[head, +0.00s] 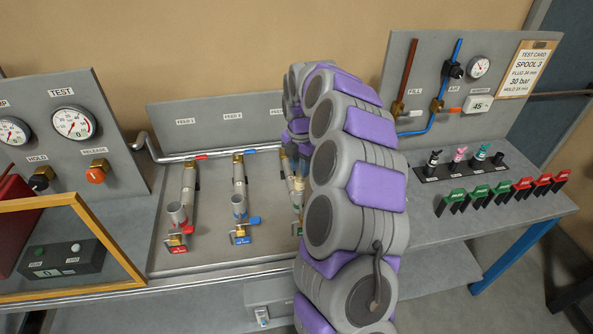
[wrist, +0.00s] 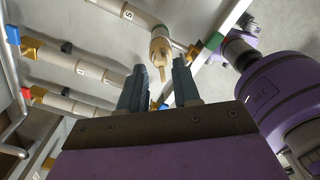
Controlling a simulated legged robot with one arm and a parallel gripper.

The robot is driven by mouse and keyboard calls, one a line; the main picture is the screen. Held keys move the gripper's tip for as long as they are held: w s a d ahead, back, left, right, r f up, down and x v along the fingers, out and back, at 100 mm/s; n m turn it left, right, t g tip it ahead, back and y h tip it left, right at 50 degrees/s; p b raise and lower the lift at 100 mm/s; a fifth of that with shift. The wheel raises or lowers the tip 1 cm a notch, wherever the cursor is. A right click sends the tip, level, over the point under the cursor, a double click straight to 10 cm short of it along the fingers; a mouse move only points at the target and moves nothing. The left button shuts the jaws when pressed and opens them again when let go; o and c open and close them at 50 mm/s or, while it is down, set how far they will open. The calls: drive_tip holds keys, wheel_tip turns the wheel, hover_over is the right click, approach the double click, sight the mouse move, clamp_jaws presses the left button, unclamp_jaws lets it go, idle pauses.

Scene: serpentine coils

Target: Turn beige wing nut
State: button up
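My gripper (wrist: 160,66) shows in the wrist view with its two dark blue-grey fingers apart and a gap between them. A beige fitting (wrist: 160,46), which looks like the beige wing nut, sits at the end of a pale tube just beyond the fingertips. Its narrow stem points down into the gap between the fingers. I cannot tell whether either finger touches it. In the head view my purple and grey arm covers most of the third feed line (head: 297,190), and the gripper and nut are not clear there.
Two more feed lines with red (head: 176,240) and blue (head: 240,232) valves stand left of my arm. A gauge panel (head: 75,122) is at the left. Green and red clips (head: 480,195) line the right bench.

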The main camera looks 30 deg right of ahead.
drive_tip(key=shift+d+f, duration=0.75)
drive_tip(key=shift+d, duration=0.25)
drive_tip(key=a, duration=0.3)
drive_tip(key=shift+r, duration=0.15)
drive_tip(key=shift+c, duration=0.3)
drive_tip(key=shift+a, duration=0.35)
drive_tip(key=shift+c, duration=1.4)
drive_tip(key=shift+s+d, duration=0.1)
drive_tip(key=shift+d, duration=0.8)
clamp_jaws()
drive_tip(key=shift+d, duration=0.35)
drive_tip(key=shift+a, duration=0.3)
